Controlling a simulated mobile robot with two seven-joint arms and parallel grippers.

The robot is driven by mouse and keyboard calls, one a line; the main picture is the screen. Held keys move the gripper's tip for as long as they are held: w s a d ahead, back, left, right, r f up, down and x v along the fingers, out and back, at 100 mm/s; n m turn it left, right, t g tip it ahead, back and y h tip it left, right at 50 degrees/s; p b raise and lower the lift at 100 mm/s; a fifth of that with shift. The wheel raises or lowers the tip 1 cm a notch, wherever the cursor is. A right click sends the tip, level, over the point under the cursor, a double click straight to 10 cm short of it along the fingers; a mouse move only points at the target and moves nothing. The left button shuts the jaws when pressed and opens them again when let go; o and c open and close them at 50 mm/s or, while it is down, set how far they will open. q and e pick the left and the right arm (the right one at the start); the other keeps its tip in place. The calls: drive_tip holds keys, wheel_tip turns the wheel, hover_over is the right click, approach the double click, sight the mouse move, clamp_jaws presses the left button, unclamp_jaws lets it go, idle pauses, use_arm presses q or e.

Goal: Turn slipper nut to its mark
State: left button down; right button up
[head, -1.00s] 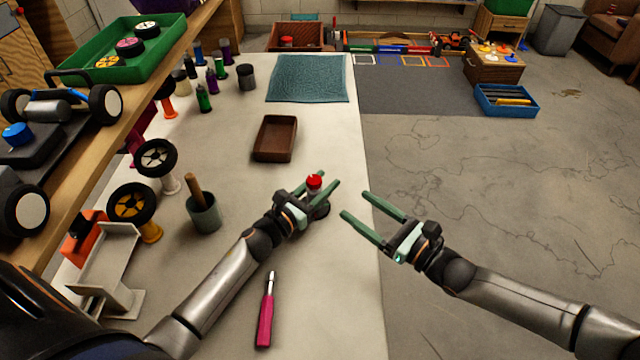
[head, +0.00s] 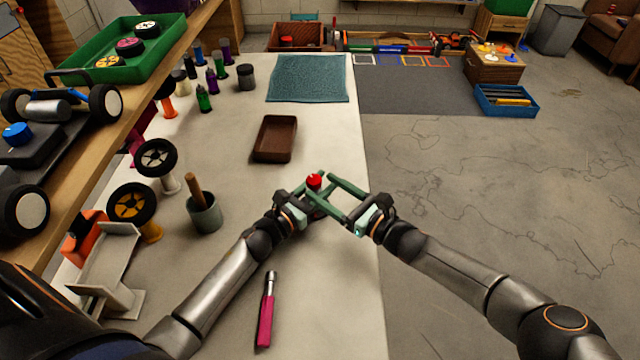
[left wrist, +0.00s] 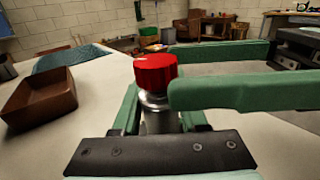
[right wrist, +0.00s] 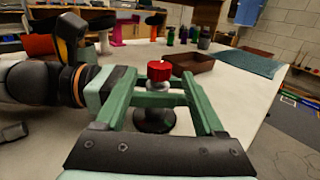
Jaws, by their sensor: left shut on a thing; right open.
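The red ribbed slipper nut (head: 314,181) sits on top of an upright metal post (left wrist: 160,118) with a round black base (right wrist: 154,120) near the bench's right edge. My left gripper (head: 312,190) is shut on the post just below the nut. My right gripper (head: 326,192) comes in from the right and is open. In the right wrist view the nut (right wrist: 158,71) stands between its two green fingers, apart from both. In the left wrist view one right finger passes close beside the nut (left wrist: 155,70). I cannot make out a mark.
A brown tray (head: 262,153) lies beyond the grippers on the bench. A pink-handled tool (head: 266,315) lies nearer, and a grey cup (head: 204,216) stands to the left. The bench between tray and teal mat (head: 308,78) is clear.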

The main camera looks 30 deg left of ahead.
drive_tip(key=shift+x, duration=0.95)
drive_tip(key=shift+a+r, duration=0.1)
clamp_jaws()
